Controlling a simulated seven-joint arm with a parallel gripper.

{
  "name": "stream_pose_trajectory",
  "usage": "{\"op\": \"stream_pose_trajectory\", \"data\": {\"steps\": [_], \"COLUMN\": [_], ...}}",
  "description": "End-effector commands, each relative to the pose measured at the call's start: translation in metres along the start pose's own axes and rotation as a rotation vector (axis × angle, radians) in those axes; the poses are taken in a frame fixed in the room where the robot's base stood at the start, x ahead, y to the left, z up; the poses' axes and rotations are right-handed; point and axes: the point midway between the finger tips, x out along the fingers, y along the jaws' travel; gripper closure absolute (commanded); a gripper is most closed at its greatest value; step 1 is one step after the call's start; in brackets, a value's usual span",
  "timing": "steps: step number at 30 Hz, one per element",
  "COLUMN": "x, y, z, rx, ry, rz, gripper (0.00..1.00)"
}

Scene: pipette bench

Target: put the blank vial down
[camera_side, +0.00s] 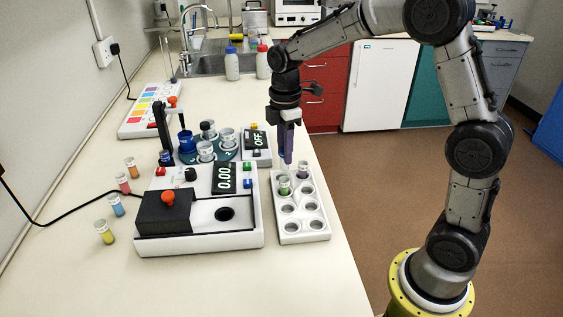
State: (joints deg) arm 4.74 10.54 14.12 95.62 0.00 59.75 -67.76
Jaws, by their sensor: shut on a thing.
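My gripper (287,158) points straight down over the back left part of the white vial rack (289,238). Its long purple-grey fingers are shut, with a small vial at their tips. A clear vial with green in it (284,186) shows directly below the tips, at a back left hole of the rack. I cannot tell whether this is the held vial or whether it is fully seated. The rack's nearer holes look empty.
A white instrument (245,235) reading 0.00 stands just left of the rack. Behind it are a round vial holder (221,153) and a small device reading OFF (258,152). Several coloured vials (104,232) stand far left. The front bench is clear.

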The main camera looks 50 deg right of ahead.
Motion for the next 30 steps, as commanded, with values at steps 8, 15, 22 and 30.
{"op": "stream_pose_trajectory", "data": {"steps": [8,15,22,30], "x": [0.027,0.044,0.044,0.051], "y": [0.010,0.010,0.010,0.010], "z": [-0.004,-0.004,-0.004,-0.004], "rx": [0.000,0.000,0.000,0.000], "ry": [-0.001,0.000,0.000,0.000], "rz": [-0.003,0.000,0.000,0.001], "gripper": [1.00,1.00,1.00,0.69]}}
